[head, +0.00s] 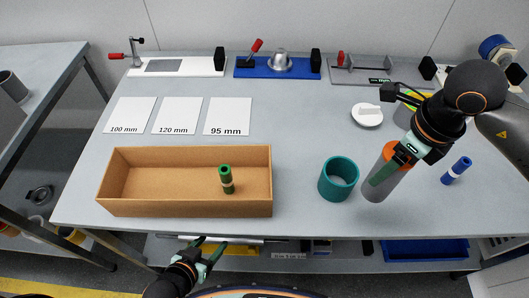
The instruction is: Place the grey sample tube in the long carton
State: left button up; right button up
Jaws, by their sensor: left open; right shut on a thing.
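The grey sample tube (372,189), a grey cylinder with an orange top, is right of the teal cup. My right gripper (381,174) is shut on it from above; its green finger covers part of the tube. I cannot tell whether the tube's foot touches the table. The long carton (142,209), a brown open box, lies at the left front of the table. My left gripper (207,250) is open and empty, in front of the table edge below the carton.
The teal cup (338,180) stands between the carton and the grey tube. A blue tube (456,171) lies at the right. A white dish (367,115) sits behind. Labelled white cards (228,115) lie behind the carton, with fixtures (277,67) along the back edge.

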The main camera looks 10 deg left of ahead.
aim_at(172, 190)
jog(key=k+j, duration=0.1)
jog(key=k, duration=0.4)
jog(key=k+u, duration=0.1)
jog(key=u, duration=0.7)
jog(key=k+j+u, duration=0.1)
jog(key=u, duration=0.3)
jog(key=i, duration=1)
